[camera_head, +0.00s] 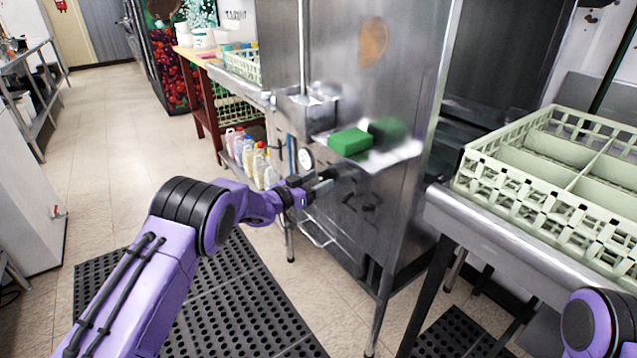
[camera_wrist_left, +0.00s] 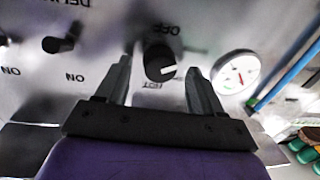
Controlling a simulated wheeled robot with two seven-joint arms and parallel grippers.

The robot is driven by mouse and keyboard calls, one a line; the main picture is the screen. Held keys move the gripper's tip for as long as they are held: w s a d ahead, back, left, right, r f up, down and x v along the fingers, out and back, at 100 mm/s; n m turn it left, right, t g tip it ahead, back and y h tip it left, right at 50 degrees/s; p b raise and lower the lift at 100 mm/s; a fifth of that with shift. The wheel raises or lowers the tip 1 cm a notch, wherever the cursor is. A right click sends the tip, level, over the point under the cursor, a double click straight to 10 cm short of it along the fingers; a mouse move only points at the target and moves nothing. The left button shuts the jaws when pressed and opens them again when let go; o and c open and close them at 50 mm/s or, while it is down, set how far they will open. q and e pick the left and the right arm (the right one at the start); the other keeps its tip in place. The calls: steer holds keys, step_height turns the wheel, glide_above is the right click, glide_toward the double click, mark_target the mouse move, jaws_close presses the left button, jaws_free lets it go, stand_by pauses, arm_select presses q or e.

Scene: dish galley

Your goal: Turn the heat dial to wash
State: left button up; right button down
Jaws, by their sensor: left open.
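The heat dial (camera_wrist_left: 160,60) is a round black knob with a white pointer mark on the steel panel. In the left wrist view its mark points to the right. Upside-down "OFF" lettering sits above it, and a small label that I cannot read clearly sits below. My left gripper (camera_head: 320,184) is at the front of the steel machine (camera_head: 385,85). In the left wrist view its open fingers (camera_wrist_left: 160,70) stand on either side of the dial; I cannot tell whether they touch it. In the head view the dial is hidden by the gripper. My right gripper is out of view.
A white round gauge (camera_wrist_left: 236,73) and blue pipe (camera_wrist_left: 285,80) are beside the dial. Black switches (camera_wrist_left: 58,44) sit on the other side. A green block (camera_head: 350,141) lies on a ledge above. A pale green rack (camera_head: 520,205) is on the right counter.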

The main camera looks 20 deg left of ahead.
arm_select(q)
steer(key=shift+w+d, duration=0.15)
steer(key=shift+w, duration=0.15)
steer(key=shift+c, duration=0.3)
steer(key=c, duration=1)
